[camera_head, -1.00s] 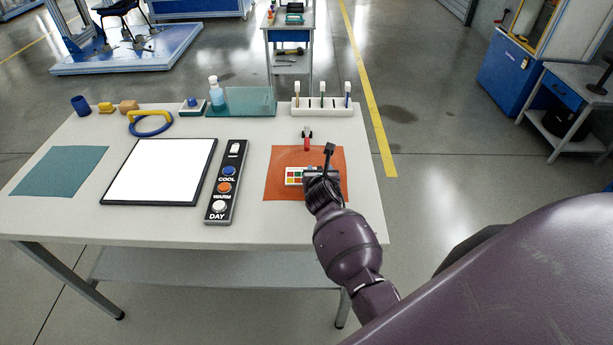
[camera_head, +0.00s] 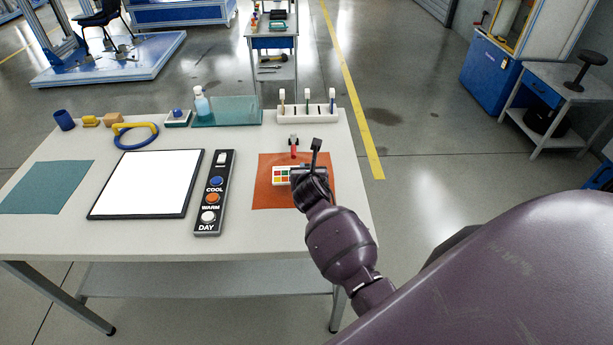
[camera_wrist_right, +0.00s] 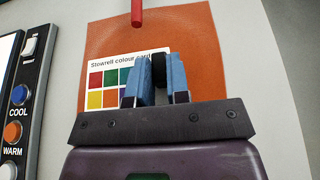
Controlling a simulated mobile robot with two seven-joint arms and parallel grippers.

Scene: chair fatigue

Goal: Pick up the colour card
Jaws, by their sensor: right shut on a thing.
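The colour card (camera_head: 283,176) is white with rows of coloured squares and shows over the orange mat (camera_head: 265,198). In the right wrist view the card (camera_wrist_right: 101,76) reads "Stowrell colour card", and its right part is hidden behind the fingers. My right gripper (camera_head: 308,172) is shut on the card's right side. Its blue-padded fingers (camera_wrist_right: 158,83) show at the card in the wrist view. The card appears slightly above the mat, though the height is hard to judge. My left gripper is not in view.
A red-handled tool (camera_head: 293,145) lies at the mat's far edge. The button panel (camera_head: 224,180) and white light panel (camera_head: 148,183) lie to the left, with a teal mat (camera_head: 45,187) beyond. A white rack (camera_head: 291,115) stands at the table's back edge.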

